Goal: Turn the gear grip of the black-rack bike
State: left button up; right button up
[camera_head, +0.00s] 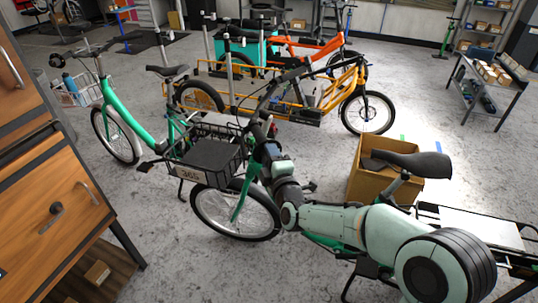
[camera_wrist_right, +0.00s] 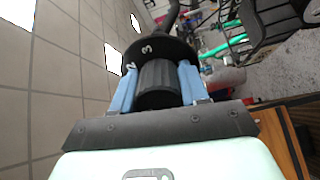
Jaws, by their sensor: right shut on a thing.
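The near green bike carries a black front rack (camera_head: 210,150) with a plate reading 365, and a black saddle (camera_head: 412,163). My right arm reaches over it from the lower right, and my right gripper (camera_head: 266,140) is at its handlebar. In the right wrist view, the gear grip (camera_wrist_right: 158,82) is a black ribbed cylinder between the two blue fingers of my right gripper (camera_wrist_right: 157,88), which is shut on it. A black collar (camera_wrist_right: 152,50) with white numerals, a 3 among them, sits just beyond the grip. My left gripper is in neither view.
A wooden drawer cabinet (camera_head: 45,190) stands close at the left. Another green bike (camera_head: 133,122) is behind the front rack. An orange-yellow cargo bike (camera_head: 345,88) stands farther back. A cardboard box (camera_head: 372,185) is beside the saddle. Open floor (camera_head: 465,160) lies to the right.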

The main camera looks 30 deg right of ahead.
dwell(0.3)
jog(key=o, duration=1.1)
jog(key=shift+c, duration=0.2)
jog(key=shift+s, duration=0.1)
jog(key=s+a, duration=0.2)
jog(key=s, duration=1.1)
jog(key=shift+a+b, duration=0.25)
jog(key=shift+b, duration=0.2)
